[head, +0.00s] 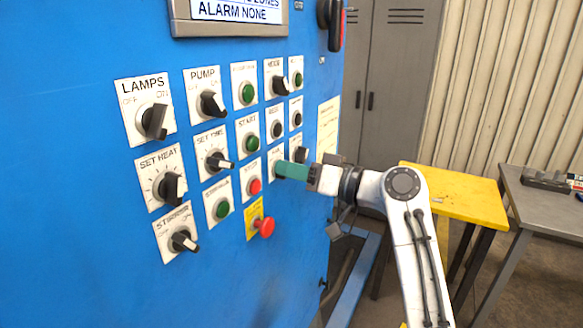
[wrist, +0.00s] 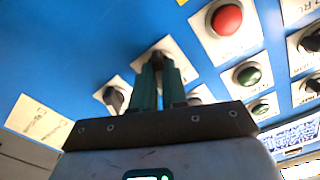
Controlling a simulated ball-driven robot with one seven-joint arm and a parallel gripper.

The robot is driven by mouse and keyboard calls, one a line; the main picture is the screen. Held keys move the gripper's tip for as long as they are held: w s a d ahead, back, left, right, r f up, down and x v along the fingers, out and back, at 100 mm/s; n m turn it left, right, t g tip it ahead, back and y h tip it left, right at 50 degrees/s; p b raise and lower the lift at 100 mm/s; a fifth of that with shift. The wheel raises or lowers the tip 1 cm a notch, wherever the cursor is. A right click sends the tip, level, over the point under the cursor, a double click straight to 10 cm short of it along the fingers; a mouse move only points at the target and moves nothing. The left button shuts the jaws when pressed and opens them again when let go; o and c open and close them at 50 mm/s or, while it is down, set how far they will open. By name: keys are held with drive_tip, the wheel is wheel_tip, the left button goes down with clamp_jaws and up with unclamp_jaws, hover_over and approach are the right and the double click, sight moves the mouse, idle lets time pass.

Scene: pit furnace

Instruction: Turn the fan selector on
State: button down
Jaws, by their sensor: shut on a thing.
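The fan selector is a dark knob on a white plate (head: 275,153) on the blue control panel, in the right part of the lower rows. My gripper (head: 281,169) reaches it from the right with green fingers, which cover most of the knob in the head view. In the wrist view the knob (wrist: 157,56) shows between the tips of my gripper (wrist: 160,68), which is shut on it. The plate's lettering is small and partly covered, so I cannot read the knob's setting.
Other selectors, such as the pump knob (head: 212,103), and several push buttons crowd the panel. A red mushroom button (head: 264,227) sticks out below left of my gripper. A yellow table (head: 455,190) and a grey bench (head: 545,200) stand to the right.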

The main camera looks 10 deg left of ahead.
drive_tip(key=shift+m, duration=0.3)
idle(0.4)
drive_tip(key=c, duration=1.2)
unclamp_jaws()
drive_tip(key=shift+o, duration=0.2)
drive_tip(key=b+v, duration=0.3)
drive_tip(key=v, duration=0.7)
drive_tip(key=shift+d, duration=0.4)
drive_tip(key=shift+s, duration=0.1)
